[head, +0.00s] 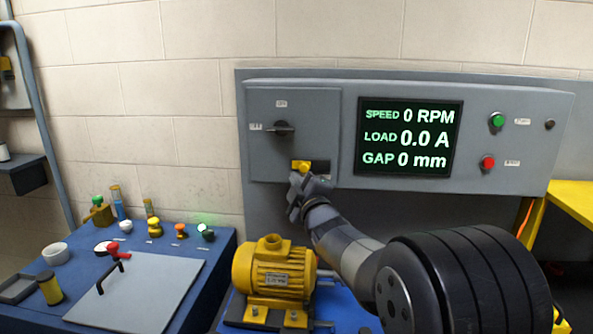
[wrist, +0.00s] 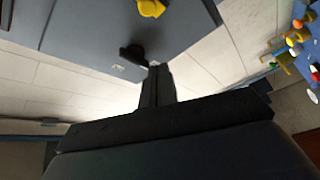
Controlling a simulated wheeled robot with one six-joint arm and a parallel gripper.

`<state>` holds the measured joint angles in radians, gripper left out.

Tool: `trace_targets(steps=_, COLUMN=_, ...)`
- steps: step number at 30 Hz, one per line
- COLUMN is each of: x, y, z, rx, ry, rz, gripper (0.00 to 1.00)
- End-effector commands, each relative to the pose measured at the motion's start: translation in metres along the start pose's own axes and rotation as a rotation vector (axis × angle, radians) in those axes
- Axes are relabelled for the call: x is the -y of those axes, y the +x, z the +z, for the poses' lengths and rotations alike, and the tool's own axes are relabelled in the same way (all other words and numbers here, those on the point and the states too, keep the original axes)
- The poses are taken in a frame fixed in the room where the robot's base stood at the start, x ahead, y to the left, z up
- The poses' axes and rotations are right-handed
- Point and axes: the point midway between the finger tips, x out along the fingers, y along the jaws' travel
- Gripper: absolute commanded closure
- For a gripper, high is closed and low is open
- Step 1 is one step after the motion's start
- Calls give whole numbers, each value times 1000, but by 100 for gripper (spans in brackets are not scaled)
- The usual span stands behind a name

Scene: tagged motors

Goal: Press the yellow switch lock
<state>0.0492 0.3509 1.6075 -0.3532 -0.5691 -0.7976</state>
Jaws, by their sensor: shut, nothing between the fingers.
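The yellow switch lock (head: 301,166) sits on the lower part of the grey panel box, below the black rotary switch (head: 281,128). In the wrist view the yellow lock (wrist: 151,8) is at the top edge, partly cut off, and the black rotary switch (wrist: 132,53) is just beyond my fingertips. My gripper (head: 297,180) is shut and empty. In the head view it appears just below the yellow lock; whether it touches it I cannot tell. In the wrist view my gripper (wrist: 155,70) points up the frame, with the lock above and apart from its tips.
A yellow motor (head: 273,268) stands on the blue bench under my arm. The panel has a display (head: 409,137), a green button (head: 497,120) and a red button (head: 487,162). A blue table (head: 215,262) at left holds several coloured knobs and a grey plate (head: 150,290).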

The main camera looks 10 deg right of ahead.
Motion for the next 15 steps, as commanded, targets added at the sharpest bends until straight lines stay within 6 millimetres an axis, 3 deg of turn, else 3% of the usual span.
trace_targets(steps=5, x=-1, y=13, z=-1, rx=1, ry=1, rz=-2, gripper=100)
trace_targets(steps=15, x=-2, y=68, z=-2, rx=0, ry=0, rz=-2, gripper=100)
